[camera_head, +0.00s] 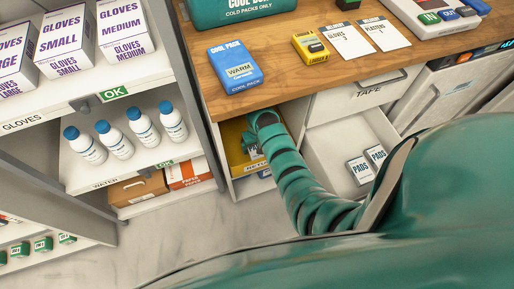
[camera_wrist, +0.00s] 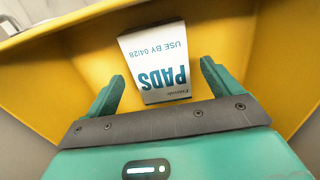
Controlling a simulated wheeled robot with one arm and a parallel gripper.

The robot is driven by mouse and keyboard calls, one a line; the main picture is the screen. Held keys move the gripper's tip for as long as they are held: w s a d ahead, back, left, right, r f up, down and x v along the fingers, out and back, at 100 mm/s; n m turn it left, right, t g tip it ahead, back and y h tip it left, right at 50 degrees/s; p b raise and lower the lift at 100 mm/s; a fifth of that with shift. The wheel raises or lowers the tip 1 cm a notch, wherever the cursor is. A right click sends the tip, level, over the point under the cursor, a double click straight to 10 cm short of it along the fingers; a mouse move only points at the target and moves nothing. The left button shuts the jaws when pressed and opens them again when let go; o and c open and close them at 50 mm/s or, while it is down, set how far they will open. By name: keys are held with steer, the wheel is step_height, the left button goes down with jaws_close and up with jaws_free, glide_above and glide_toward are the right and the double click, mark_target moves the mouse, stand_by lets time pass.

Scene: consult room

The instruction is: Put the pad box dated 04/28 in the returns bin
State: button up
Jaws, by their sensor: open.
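A white pad box (camera_wrist: 156,62) reading PADS and USE BY 04/28 is in the yellow bin in the wrist view, between my fingertips. My gripper (camera_wrist: 160,86) is open, one finger on either side of the box, with gaps showing at both sides. The yellow returns bin (camera_wrist: 62,62) surrounds the box; in the head view the bin (camera_head: 232,133) sits in a bay under the counter, its label partly covered by my arm. My gripper (camera_head: 264,124) reaches down into it there. I cannot tell whether the box touches the bin floor.
Two more pad boxes (camera_head: 360,170) lie in an open white drawer (camera_head: 335,150) to the right; their dates are unreadable. A cold pack box (camera_head: 236,67) and a yellow device (camera_head: 311,47) are on the wooden counter (camera_head: 283,75). Shelves (camera_head: 95,172) with bottles stand left.

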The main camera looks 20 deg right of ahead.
step_height(320, 180, up, 9)
stand_by(0.5)
steer(key=shift+w, duration=0.1)
stand_by(0.3)
